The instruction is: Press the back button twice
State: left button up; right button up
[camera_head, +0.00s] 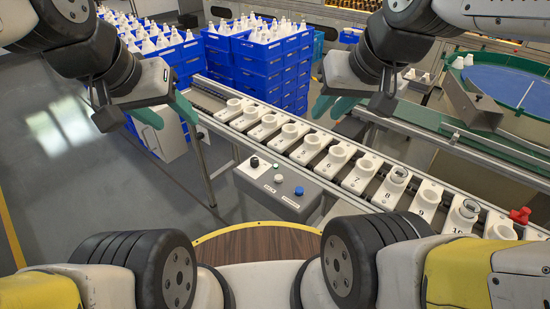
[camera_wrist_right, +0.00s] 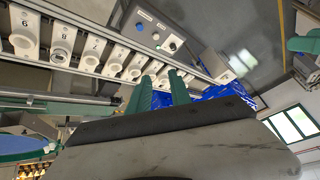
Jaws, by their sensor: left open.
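A grey control box (camera_head: 262,192) stands in front of the socket rail. On its top are a black knob (camera_head: 254,162), a pale button (camera_head: 278,178) and a blue button (camera_head: 299,191), in a row with small labels too small to read. I cannot tell which one is labelled back. The box also shows in the right wrist view (camera_wrist_right: 165,18). My left gripper (camera_head: 165,112) is open and empty, up and to the left of the box. My right gripper (camera_head: 334,105) is open and empty, above the far side of the rail; its green fingers show apart in the right wrist view (camera_wrist_right: 161,92).
A rail of numbered white sockets (camera_head: 312,143) runs behind the box, and a few sockets hold clear pieces. A red part (camera_head: 520,215) sits at the rail's right end. A round wooden top (camera_head: 262,243) lies in front.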

grip_shut()
dwell(1.4)
